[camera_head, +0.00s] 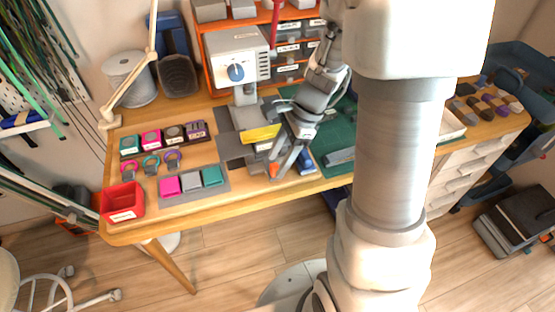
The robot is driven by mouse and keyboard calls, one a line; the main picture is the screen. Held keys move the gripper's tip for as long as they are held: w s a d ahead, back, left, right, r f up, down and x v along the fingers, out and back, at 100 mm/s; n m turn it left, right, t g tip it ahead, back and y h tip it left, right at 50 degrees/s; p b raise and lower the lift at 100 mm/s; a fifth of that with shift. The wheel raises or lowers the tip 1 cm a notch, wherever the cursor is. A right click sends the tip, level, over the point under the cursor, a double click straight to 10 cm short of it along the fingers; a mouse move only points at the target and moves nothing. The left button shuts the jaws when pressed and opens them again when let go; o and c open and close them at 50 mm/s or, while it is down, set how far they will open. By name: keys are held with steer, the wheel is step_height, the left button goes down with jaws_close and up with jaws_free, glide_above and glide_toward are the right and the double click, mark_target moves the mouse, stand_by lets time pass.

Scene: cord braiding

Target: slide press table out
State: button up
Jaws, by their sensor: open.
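The press (235,66) is a light grey machine with a blue knob, standing at the back middle of the wooden workbench. Below its head is a dark grey base (229,143) with a yellow plate (262,133) on it. I cannot tell which part of this is the sliding press table. My gripper (284,166) points down at the right front of the yellow plate, with its jaws open. It partly hides the plate's right end. I cannot tell whether the fingers touch anything.
Pink, grey and teal blocks (191,181) lie on a grey mat to the left. A red bin (122,203) stands at the front left corner. A small blue object (305,161) lies close to my gripper's right. An orange drawer rack (290,47) stands behind.

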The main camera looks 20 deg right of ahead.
steer(key=p+v, duration=0.4)
steer(key=v, duration=1.2)
steer(key=shift+p, duration=0.3)
steer(key=shift+d, duration=0.1)
steer(key=s+a+r+n+t+h+p, duration=0.2)
steer(key=s+r+n, duration=0.4)
steer(key=r+n, duration=0.3)
steer(key=s+a+r+n+t+h+p, duration=0.2)
steer(key=s+a+r+n+t+p, duration=0.1)
steer(key=s+a+r+n+p, duration=0.2)
step_height(320, 180, up, 4)
steer(key=n+p, duration=0.2)
steer(key=n, duration=0.2)
steer(key=shift+s+t+p, duration=0.3)
steer(key=shift+s, duration=0.1)
